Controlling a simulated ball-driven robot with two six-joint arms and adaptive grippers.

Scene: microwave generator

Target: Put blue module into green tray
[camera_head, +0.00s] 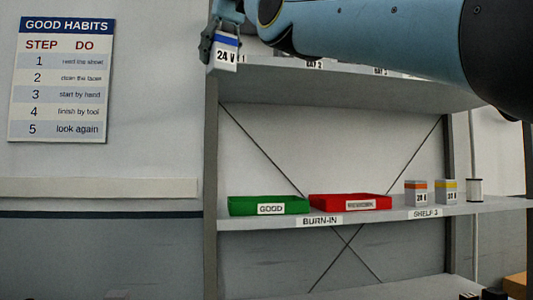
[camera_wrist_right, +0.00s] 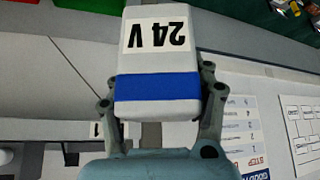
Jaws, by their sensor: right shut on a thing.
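The blue module (camera_head: 224,53) is a white block with a blue band and a "24 V" label. It is held at the top left of the rack in the head view, and it fills the middle of the right wrist view (camera_wrist_right: 157,70). My right gripper (camera_head: 222,40) is shut on it, with a finger on each side. The green tray (camera_head: 268,206), labelled "GOOD", sits on the lower shelf at its left end, well below the module. Its inside is barely visible from this angle. My left gripper is not in view.
A red tray (camera_head: 350,202) stands right beside the green one. An orange-banded module (camera_head: 416,193) and a yellow-banded module (camera_head: 446,192) stand farther right. The upper shelf (camera_head: 330,85) and the left rack post (camera_head: 210,180) are near the held module. Space above the trays is open.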

